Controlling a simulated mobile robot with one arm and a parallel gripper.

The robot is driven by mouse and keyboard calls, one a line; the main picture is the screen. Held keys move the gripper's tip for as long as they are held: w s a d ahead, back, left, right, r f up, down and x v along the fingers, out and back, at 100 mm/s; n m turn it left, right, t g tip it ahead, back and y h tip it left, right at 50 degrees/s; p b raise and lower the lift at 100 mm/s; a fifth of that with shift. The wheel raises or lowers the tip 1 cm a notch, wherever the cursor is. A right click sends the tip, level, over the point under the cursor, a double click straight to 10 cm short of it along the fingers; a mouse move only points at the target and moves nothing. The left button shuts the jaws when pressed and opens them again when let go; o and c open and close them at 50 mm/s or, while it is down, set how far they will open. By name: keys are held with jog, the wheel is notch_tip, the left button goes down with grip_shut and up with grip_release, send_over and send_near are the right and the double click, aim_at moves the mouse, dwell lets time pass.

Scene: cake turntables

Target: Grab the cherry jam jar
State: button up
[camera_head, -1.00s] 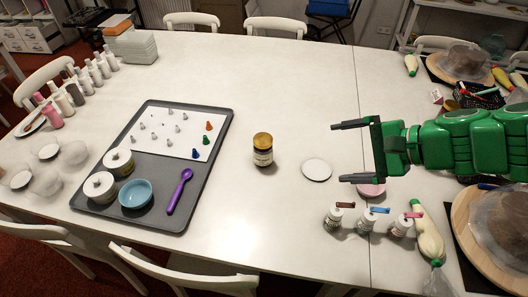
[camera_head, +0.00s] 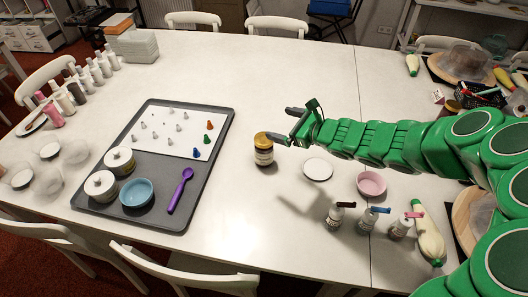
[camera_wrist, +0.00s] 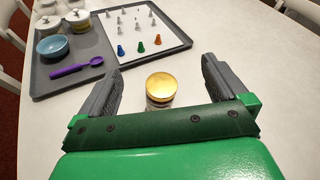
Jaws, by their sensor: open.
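The jam jar (camera_head: 263,149) is dark glass with a gold lid and a pale label. It stands upright on the white table, right of the grey tray. In the wrist view its gold lid (camera_wrist: 161,86) shows between and just ahead of my two grey fingers, and its lower part is hidden by my gripper's green bar. My gripper (camera_head: 283,125) is open and empty, with its fingers pointing left toward the jar in the head view. It also shows in the wrist view (camera_wrist: 161,78), one finger on each side of the jar. I cannot tell that either finger touches it.
The grey tray (camera_head: 217,160) holds lidded jars, a blue bowl (camera_head: 136,193), a purple spoon (camera_head: 180,190) and a sheet with piping tips. A white disc (camera_head: 318,169), a pink bowl (camera_head: 371,184) and several small bottles (camera_head: 336,217) stand to the jar's right.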

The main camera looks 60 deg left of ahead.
aim_at(260, 139)
jog(key=shift+s+a+f+m+t+h, duration=0.1)
jog(key=shift+s+a+f+m+t, duration=0.35)
jog(key=shift+a+f, duration=1.5)
jog(key=shift+s+a+f+m+h, duration=0.2)
jog(key=shift+a+f+m, duration=0.55)
jog(key=shift+a+f, duration=1.2)
jog(key=shift+s+a+f+m+t, duration=0.4)
jog(key=shift+a+f, duration=0.7)
jog(key=shift+f, duration=1.65)
jog(key=shift+c, duration=0.2)
grip_shut()
